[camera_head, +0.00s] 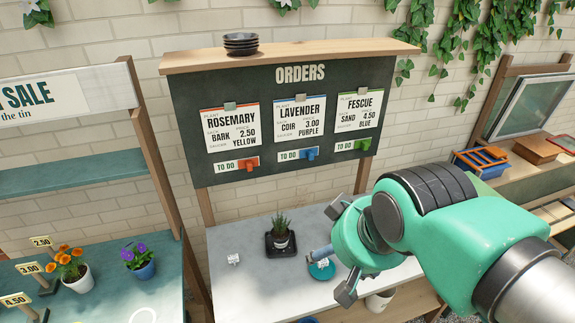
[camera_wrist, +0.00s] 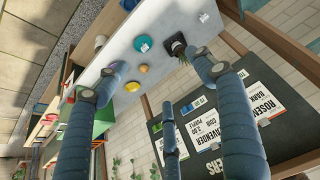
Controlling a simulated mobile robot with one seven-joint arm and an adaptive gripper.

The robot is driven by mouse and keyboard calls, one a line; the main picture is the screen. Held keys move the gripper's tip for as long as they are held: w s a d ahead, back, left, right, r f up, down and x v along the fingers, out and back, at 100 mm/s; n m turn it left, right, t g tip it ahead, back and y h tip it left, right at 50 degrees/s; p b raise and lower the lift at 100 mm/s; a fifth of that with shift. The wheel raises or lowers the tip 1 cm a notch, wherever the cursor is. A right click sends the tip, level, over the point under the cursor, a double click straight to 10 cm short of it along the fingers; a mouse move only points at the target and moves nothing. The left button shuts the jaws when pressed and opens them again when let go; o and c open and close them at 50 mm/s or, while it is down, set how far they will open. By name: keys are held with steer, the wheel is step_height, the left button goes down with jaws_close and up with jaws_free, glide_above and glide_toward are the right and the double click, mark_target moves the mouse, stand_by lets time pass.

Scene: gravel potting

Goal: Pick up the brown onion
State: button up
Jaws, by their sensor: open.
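I cannot pick out the brown onion with certainty. A small orange-brown round thing (camera_wrist: 132,87) lies on the pale bench top in the wrist view; it is too small to tell whether it is an onion. A yellow round thing (camera_wrist: 144,68) lies beside it. My gripper (camera_wrist: 152,82) is open and empty, its blue-grey fingers spread wide above the bench. In the head view my gripper (camera_head: 340,252) hangs over the bench's right part, and my arm hides much of that side.
A potted plant (camera_head: 282,241) stands in a black tray on the bench (camera_head: 235,285), left of a teal disc (camera_head: 322,270). The orders board (camera_head: 285,125) rises behind. Flower pots (camera_head: 140,262) stand on the left stand. Coloured crates (camera_head: 480,160) sit on the right shelf.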

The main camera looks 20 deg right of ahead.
steer(key=shift+w, duration=0.1)
steer(key=w+d+f+m+g, duration=0.1)
steer(key=w+d+f, duration=0.15)
steer(key=w, duration=0.55)
steer(key=w+d+f+g, duration=0.1)
steer(key=w+d+f, duration=0.1)
steer(key=w+d, duration=0.35)
steer(key=w+d+f+m+g, duration=0.1)
steer(key=w+f, duration=0.1)
steer(key=w, duration=0.7)
steer(key=w+d+f+g, duration=0.1)
steer(key=w+d+f, duration=0.4)
steer(key=f, duration=0.3)
steer(key=w+d+f+m, duration=0.1)
steer(key=w+d+f, duration=0.4)
steer(key=f, duration=0.4)
steer(key=w+d+f+g, duration=0.1)
steer(key=w+d+f, duration=0.3)
steer(key=f, duration=0.5)
steer(key=shift+w+d+f+g+p, duration=0.2)
steer(key=shift+w+d+g+p, duration=0.15)
steer(key=shift+w, duration=0.25)
steer(key=shift+f+b, duration=0.6)
steer(key=shift+f, duration=3.7)
